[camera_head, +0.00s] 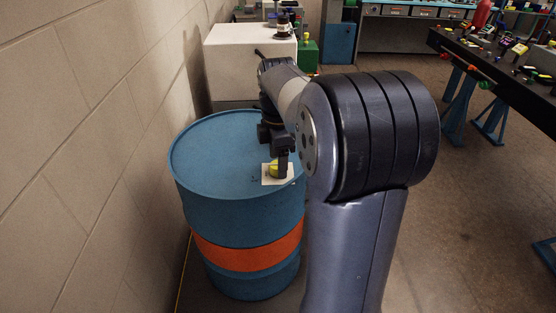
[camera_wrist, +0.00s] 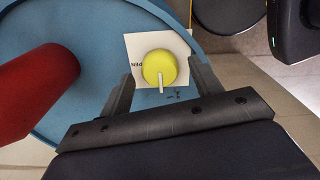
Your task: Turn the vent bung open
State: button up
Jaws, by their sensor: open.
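The vent bung is a round yellow cap (camera_wrist: 159,68) with a pale pointer bar that points toward the bottom of the wrist view. It sits on a white label (camera_wrist: 135,45) with partly readable "OPEN" lettering at its left. In the head view the yellow bung (camera_head: 274,169) is on top of the blue drum (camera_head: 215,150), partly hidden by my gripper. My gripper (camera_wrist: 160,82) is open, with one finger on each side of the bung. Both fingers look apart from the cap. It also shows in the head view (camera_head: 281,165), over the label.
A red cylindrical thing (camera_wrist: 45,90) stands on the drum side at left in the wrist view. A block wall (camera_head: 80,130) is close at the left. A white cabinet (camera_head: 245,60) stands behind the drum. A dark workbench (camera_head: 500,65) is at the right, with open floor between.

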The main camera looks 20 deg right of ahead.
jog(key=shift+f, duration=0.4)
jog(key=shift+c, duration=0.3)
jog(key=c, duration=0.9)
